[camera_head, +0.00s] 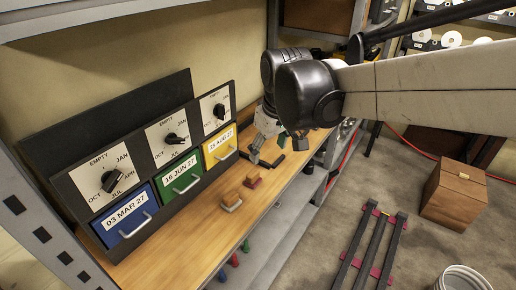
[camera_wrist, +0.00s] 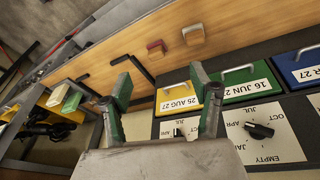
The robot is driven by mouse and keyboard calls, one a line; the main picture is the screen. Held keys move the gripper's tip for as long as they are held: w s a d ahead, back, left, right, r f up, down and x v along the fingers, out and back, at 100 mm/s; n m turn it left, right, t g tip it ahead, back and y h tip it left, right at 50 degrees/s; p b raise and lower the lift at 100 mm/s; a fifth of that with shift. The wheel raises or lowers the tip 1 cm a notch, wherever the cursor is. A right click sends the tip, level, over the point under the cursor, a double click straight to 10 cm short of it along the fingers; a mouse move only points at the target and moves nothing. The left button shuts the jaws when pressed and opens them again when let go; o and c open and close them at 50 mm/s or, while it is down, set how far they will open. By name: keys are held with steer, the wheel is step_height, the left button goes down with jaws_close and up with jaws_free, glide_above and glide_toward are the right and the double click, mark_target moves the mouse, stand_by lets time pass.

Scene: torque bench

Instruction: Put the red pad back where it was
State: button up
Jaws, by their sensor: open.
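The red pad (camera_head: 252,181) is a small block with a wooden-brown top and a red underside. It lies on the wooden bench in front of the green and yellow drawers. It also shows in the wrist view (camera_wrist: 156,47), beyond my fingertips. A similar pale pad (camera_head: 231,201) lies beside it, nearer the blue drawer; it also shows in the wrist view (camera_wrist: 194,33). My gripper (camera_head: 267,160) is open and empty above the bench, past the red pad toward the far end. In the wrist view, its two green-padded fingers (camera_wrist: 162,85) stand wide apart.
The blue drawer (camera_head: 126,217), green drawer (camera_head: 180,179) and yellow drawer (camera_head: 220,147) look shut, each below a dial. A black bracket-like piece (camera_wrist: 140,69) lies at the bench edge. Bare bench (camera_head: 190,245) lies in front of the blue drawer. A wooden box (camera_head: 455,192) stands on the floor.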

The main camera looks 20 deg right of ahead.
steer(key=s+m+t, duration=0.3)
steer(key=s, duration=1.1)
steer(key=shift+f+m+t, duration=0.3)
steer(key=shift+f+m, duration=0.1)
steer(key=shift+f, duration=0.05)
stand_by(0.5)
